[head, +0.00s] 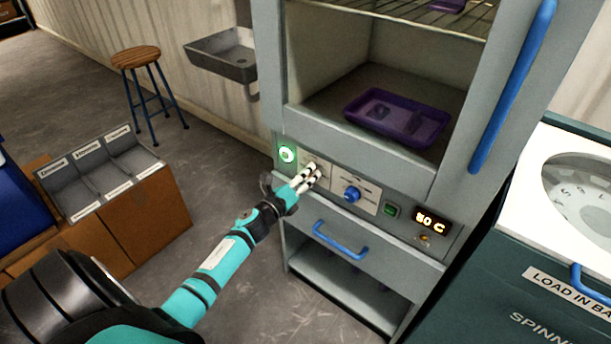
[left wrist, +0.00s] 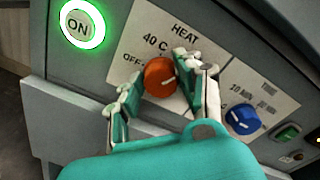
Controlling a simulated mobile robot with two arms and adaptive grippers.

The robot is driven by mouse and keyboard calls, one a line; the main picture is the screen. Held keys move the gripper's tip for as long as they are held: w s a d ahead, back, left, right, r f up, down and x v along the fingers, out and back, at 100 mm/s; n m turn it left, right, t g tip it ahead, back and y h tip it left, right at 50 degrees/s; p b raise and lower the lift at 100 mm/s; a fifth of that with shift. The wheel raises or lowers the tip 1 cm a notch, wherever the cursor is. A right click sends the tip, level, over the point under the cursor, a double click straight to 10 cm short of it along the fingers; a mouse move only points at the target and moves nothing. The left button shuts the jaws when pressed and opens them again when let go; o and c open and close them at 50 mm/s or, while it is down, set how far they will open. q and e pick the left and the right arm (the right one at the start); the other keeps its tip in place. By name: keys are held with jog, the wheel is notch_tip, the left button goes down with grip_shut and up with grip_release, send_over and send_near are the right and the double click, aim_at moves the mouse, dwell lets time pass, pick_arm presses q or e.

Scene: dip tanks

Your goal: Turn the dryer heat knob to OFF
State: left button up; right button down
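The orange heat knob (left wrist: 160,77) sits on a white plate marked HEAT on the dryer's front panel, with OFF and 40 C printed to its left. In the left wrist view I cannot tell its setting clearly. My left gripper (head: 308,178) is at the panel, with one finger on each side of the knob. The fingers look spread, with a gap showing on the left side. In the head view the gripper hides the knob. The dryer (head: 268,90) is a tall grey cabinet. My right gripper is out of view.
A green-lit ON button (head: 287,154) is left of the knob. A blue knob (head: 352,194), a green switch (head: 391,211) and a lit display (head: 431,219) are to the right. A drawer with a blue handle (head: 340,240) is below. A purple tray (head: 436,119) lies inside the dryer.

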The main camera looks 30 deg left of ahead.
pick_arm(q)
jog(key=c, duration=0.5)
jog(key=shift+o, duration=0.2)
jog(key=shift+n, duration=0.3)
jog(key=n+p, duration=0.2)
jog(key=n, duration=0.5)
jog(key=n+p, duration=0.2)
jog(key=n, duration=0.6)
jog(key=n+h+p, duration=0.1)
jog(key=n, duration=0.6)
jog(key=shift+f+p, duration=0.4)
jog(key=shift+n, duration=0.4)
jog(key=o, duration=1.2)
jog(key=shift+c, duration=0.2)
